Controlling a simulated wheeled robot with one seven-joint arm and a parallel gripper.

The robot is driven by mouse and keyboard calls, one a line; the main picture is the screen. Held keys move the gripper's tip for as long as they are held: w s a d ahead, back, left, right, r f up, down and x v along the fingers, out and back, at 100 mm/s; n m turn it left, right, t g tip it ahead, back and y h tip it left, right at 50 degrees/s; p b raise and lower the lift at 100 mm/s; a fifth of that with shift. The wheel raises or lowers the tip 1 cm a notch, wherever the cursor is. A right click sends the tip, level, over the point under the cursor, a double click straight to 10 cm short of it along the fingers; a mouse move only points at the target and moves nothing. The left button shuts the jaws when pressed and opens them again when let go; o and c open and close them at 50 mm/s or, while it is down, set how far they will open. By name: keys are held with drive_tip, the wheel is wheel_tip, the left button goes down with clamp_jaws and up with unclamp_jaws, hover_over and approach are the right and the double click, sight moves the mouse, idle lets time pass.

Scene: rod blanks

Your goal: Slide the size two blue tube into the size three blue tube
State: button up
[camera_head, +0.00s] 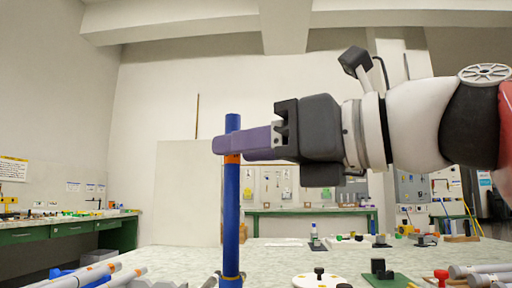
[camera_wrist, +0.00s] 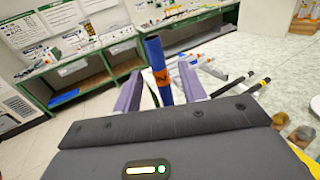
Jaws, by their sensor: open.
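A blue tube (camera_head: 231,205) stands upright in the head view, with an orange band just under my fingers and an orange-yellow ring near its base. A short blue piece (camera_head: 232,122) shows above the fingers and looks slightly narrower than the tube below. The fingers hide any joint, so I cannot tell whether this is one tube or one inside another. My gripper (camera_head: 240,143) comes in level from the right. In the wrist view, its purple fingers are spread on either side of the blue tube (camera_wrist: 158,60), which has an orange band with dark marks.
Grey rods (camera_head: 95,277) lie at the lower left and more grey rods (camera_head: 480,270) at the lower right. A white disc with a black knob (camera_head: 319,275) and a green plate (camera_head: 385,279) are on the table.

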drive_tip(key=p+v, duration=0.1)
drive_tip(key=v, duration=0.6)
drive_tip(key=shift+s+d, duration=0.2)
drive_tip(key=shift+d, duration=0.15)
